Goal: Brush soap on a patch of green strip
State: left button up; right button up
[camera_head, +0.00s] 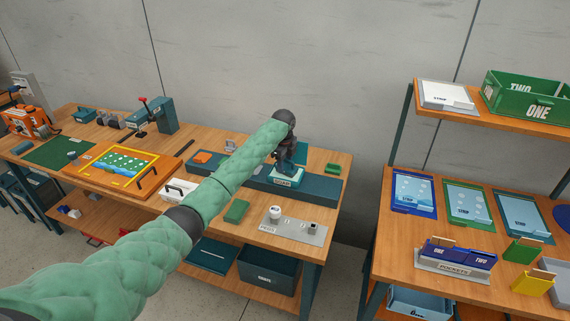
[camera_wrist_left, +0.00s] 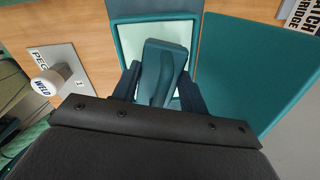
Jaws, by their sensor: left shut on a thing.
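My left gripper (camera_head: 287,160) reaches over the workbench from the left. In the left wrist view it is shut on a teal-handled tool, the brush (camera_wrist_left: 158,72). The brush sits over a soap tray (camera_wrist_left: 126,36) with a teal rim and a pale inside. In the head view this soap tray (camera_head: 284,182) stands on the dark teal block, with my gripper above it. I cannot tell whether the bristles touch the soap. A green piece (camera_head: 237,210) lies at the bench's front, and a smaller green piece (camera_head: 333,169) lies at the back right. I cannot tell which is the strip. My right gripper is out of view.
A grey plate (camera_head: 293,229) with a white-capped weld pot (camera_wrist_left: 46,84) lies front right. A white bin (camera_head: 178,192) and an orange-framed board (camera_head: 122,164) are to the left. A second bench with strip trays (camera_head: 468,203) stands right, beyond a gap.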

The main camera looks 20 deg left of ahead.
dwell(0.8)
pick_arm(q)
jog(key=shift+f, duration=0.1)
dwell(0.3)
jog(key=shift+s, duration=0.1)
jog(key=shift+r+p, duration=0.65)
jog(key=shift+p, duration=0.2)
jog(key=shift+r+p, duration=2.15)
jog(key=shift+r, duration=0.75)
